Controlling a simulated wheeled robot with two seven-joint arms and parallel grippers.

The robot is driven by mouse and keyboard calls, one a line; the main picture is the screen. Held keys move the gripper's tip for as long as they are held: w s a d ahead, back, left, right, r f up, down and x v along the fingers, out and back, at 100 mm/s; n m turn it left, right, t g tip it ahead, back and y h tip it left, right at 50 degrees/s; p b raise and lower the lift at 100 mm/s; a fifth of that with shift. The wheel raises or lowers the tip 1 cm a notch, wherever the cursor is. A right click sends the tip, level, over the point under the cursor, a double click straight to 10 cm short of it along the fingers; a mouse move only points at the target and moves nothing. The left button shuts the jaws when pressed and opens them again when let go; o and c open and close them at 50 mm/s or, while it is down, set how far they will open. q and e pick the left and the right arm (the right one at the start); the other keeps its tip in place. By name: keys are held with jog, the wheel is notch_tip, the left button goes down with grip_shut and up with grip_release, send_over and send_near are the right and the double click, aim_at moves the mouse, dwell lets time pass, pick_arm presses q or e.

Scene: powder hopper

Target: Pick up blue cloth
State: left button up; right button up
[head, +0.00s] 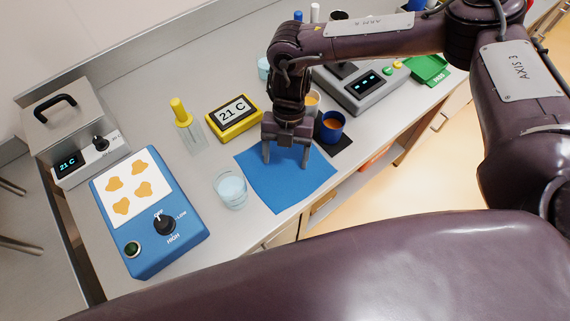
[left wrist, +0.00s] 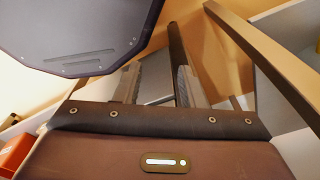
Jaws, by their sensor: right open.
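The blue cloth (head: 285,185) lies flat on the grey counter near its front edge, in the middle of the head view. My right gripper (head: 286,158) points down over the back part of the cloth. Its two fingers are apart with nothing between them. I cannot tell whether the fingertips touch the cloth. The gripper hides part of the cloth's back edge. My left gripper (left wrist: 158,85) shows only in the left wrist view. Its fingers look apart and no held thing shows between them.
A glass beaker (head: 230,190) stands just left of the cloth. A blue cup (head: 331,127) on a dark mat is close to its right. A yellow thermometer display (head: 234,118) is behind. A blue hotplate (head: 150,212) and a grey scale (head: 361,87) stand farther out.

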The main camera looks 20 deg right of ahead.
pick_arm(q)
jog(key=shift+s, duration=0.35)
pick_arm(e)
jog(key=shift+c, duration=0.2)
pick_arm(q)
jog(key=shift+w, duration=0.1)
pick_arm(e)
grip_shut()
dwell(0.5)
